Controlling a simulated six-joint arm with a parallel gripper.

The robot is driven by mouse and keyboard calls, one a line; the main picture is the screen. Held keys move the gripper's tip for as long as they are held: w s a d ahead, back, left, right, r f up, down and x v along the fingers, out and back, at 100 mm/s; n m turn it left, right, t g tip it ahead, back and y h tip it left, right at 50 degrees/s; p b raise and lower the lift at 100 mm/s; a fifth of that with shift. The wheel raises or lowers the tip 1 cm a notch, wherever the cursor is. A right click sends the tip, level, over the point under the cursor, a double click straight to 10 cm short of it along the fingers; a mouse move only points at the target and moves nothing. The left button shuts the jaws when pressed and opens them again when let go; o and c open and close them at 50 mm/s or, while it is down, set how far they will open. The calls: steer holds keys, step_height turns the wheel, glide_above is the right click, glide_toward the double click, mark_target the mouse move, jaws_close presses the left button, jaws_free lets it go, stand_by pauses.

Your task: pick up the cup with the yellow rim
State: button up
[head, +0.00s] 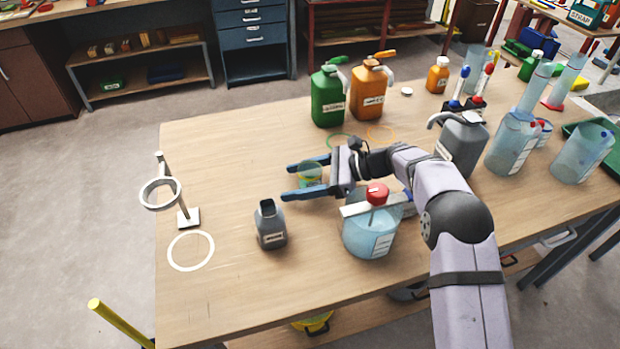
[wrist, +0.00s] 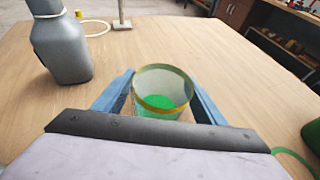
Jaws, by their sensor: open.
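The cup with the yellow rim (head: 311,174) stands on the wooden table. It is clear, with something green in its bottom, and it shows in the wrist view (wrist: 162,90) between the blue fingers. My gripper (head: 287,181) is open, with one finger on each side of the cup; it also shows in the wrist view (wrist: 163,95). I cannot tell whether either finger touches the cup.
A grey bottle (head: 270,225) stands in front of the fingers. A large blue beaker (head: 368,236) with a red-capped item is close to my arm. A ring stand (head: 188,217) is at left. Green (head: 328,97) and orange (head: 369,90) jugs stand behind. The left of the table is mostly clear.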

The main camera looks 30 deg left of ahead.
steer(key=shift+a+f, duration=0.1)
steer(key=shift+a, duration=0.05)
steer(key=c, duration=1.1)
step_height(320, 180, up, 10)
steer(key=shift+r+b, duration=0.1)
steer(key=shift+b, duration=0.45)
